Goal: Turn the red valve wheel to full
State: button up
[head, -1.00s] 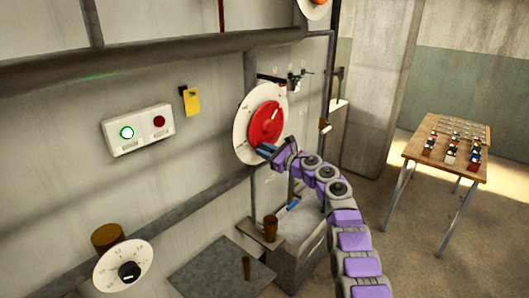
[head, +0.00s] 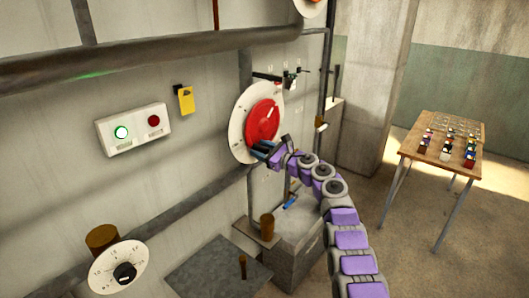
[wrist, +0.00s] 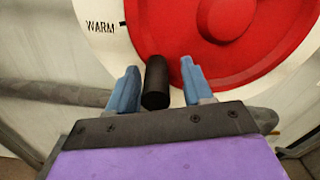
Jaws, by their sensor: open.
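The red valve wheel (head: 262,121) sits on a round white dial plate (head: 238,137) on the wall, in the middle of the head view. It fills the upper right of the wrist view (wrist: 277,62), with the word WARM on the white plate (wrist: 88,42). My gripper (head: 262,150) is at the lower edge of the wheel. In the wrist view my gripper (wrist: 157,85) has its two blue fingers apart, with a black cylindrical knob (wrist: 156,82) between them, nearer the left finger. Whether the fingers touch the knob cannot be told.
A white box with green and red buttons (head: 134,129) and a yellow tag (head: 186,99) are on the wall at left. A numbered dial (head: 117,267) is at lower left. A brown cup (head: 267,226) stands below the wheel. A wooden table (head: 436,160) stands at right on open floor.

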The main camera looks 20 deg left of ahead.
aim_at(268, 152)
jog(key=shift+d, duration=0.2)
jog(key=shift+d, duration=0.2)
jog(key=shift+b+v, duration=0.55)
jog(key=shift+v, duration=0.7)
jog(key=v, duration=1.4)
jog(key=shift+s+f, duration=0.1)
